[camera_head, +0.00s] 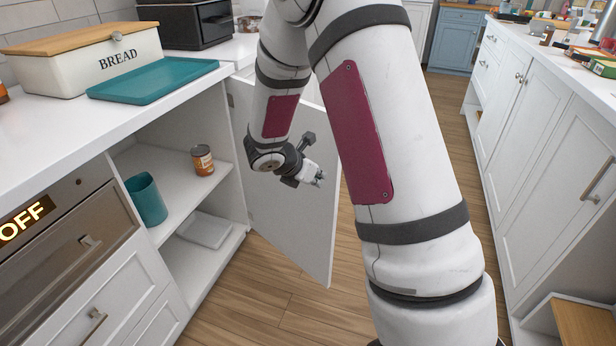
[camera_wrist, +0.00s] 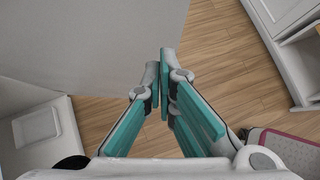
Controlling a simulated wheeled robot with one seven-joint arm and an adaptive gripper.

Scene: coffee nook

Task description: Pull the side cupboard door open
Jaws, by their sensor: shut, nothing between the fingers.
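The side cupboard door (camera_head: 295,226) is a white panel that stands wide open, swung out from its hinge side at the right of the cupboard (camera_head: 178,187). The shelves inside are exposed. My gripper (camera_head: 320,178) is in front of the inner face of the door; I cannot tell whether it touches it. In the wrist view the teal-padded fingers (camera_wrist: 163,84) are shut with nothing between them, and the door (camera_wrist: 95,45) fills the upper left. The door's handle is not in view. My arm hides part of the door's upper and right areas.
Inside the cupboard are a teal cup (camera_head: 147,199), a can (camera_head: 203,160) and a white dish (camera_head: 205,229). The counter above holds a bread box (camera_head: 82,62) and a teal tray (camera_head: 152,81). White cabinets (camera_head: 545,140) line the right side, with wooden floor (camera_head: 245,300) between.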

